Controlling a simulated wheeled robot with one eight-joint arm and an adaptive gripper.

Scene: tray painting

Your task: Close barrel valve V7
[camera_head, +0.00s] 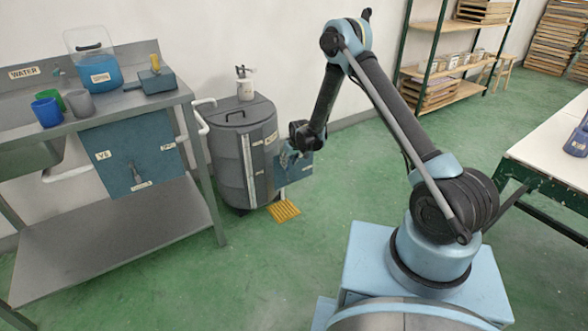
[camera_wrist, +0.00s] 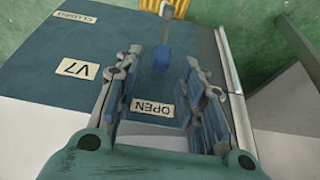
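The V7 valve panel (camera_wrist: 60,65) is a dark blue plate with labels V7, CLOSED and OPEN. In the head view the panel (camera_head: 301,168) is on the barrel's right side, partly hidden by my arm's end. The valve handle (camera_wrist: 162,55) has a blue grip on a grey stem and points toward the OPEN label (camera_wrist: 152,107); CLOSED (camera_wrist: 73,17) is at upper left. My gripper (camera_wrist: 161,64) is open, with a finger on each side of the grip's line. I cannot tell whether the fingers touch it. In the head view my gripper (camera_head: 291,156) is at the panel, small and unclear.
A yellow floor grate (camera_head: 284,211) lies by the barrel. A white table (camera_head: 555,150) is at right. The green floor between is clear.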

